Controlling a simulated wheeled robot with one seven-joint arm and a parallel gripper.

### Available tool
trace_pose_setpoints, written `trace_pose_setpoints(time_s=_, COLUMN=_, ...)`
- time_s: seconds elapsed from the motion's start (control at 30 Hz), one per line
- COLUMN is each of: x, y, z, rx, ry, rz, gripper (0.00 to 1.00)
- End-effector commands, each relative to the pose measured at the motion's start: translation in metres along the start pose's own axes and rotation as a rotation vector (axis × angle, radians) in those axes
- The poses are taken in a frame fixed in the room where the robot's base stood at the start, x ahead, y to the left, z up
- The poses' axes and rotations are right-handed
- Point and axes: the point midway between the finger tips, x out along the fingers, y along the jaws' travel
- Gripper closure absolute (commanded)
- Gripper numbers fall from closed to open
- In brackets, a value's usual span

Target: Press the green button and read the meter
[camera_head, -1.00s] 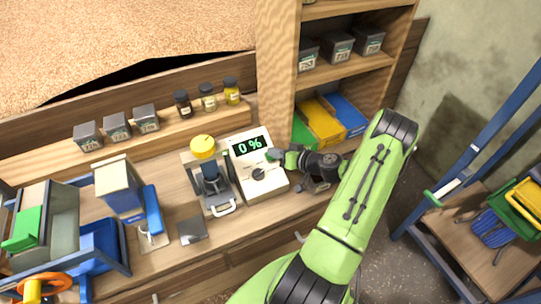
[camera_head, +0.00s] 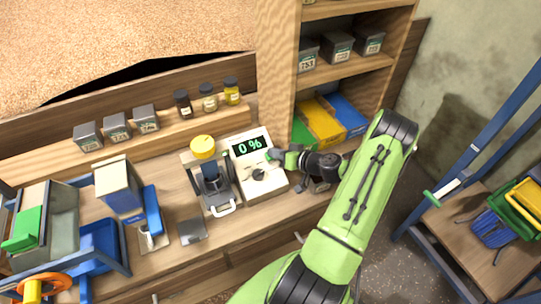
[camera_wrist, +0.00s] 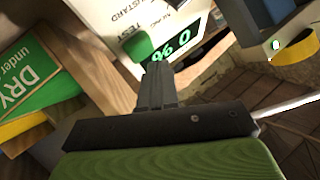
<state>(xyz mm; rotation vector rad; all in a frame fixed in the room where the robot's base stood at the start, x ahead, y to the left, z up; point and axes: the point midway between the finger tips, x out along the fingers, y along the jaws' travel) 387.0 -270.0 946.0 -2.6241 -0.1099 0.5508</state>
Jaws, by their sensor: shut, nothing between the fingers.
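The same display shows upside down in the wrist view (camera_wrist: 180,50). The green button (camera_wrist: 137,46) shows beside the display in the wrist view. My gripper (camera_wrist: 154,70) is shut and empty, its fingertips right by the button. I cannot tell whether they touch it. In the head view my gripper (camera_head: 277,155) is at the meter's right edge.
A device with a yellow cap (camera_head: 203,147) stands close left of the meter. Small jars (camera_head: 208,97) and grey tins (camera_head: 117,127) line the ledge behind. Green, yellow and blue boxes (camera_head: 322,122) sit in the shelf at right. A small metal plate (camera_head: 192,230) lies at front left.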

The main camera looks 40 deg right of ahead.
Motion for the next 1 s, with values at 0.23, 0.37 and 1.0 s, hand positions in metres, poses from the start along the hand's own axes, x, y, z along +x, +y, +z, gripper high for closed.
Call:
trace_pose_setpoints(time_s=0.23, x=0.0000, y=0.0000, z=0.0000, rx=0.000, ry=0.000, rz=0.000, gripper=1.00)
trace_pose_setpoints(time_s=0.37, x=0.0000, y=0.0000, z=0.0000, rx=0.000, ry=0.000, rz=0.000, gripper=1.00)
trace_pose_setpoints(time_s=1.0, x=0.0058, y=0.0042, z=0.0040, rx=0.000, ry=0.000, rz=0.000, gripper=1.00)
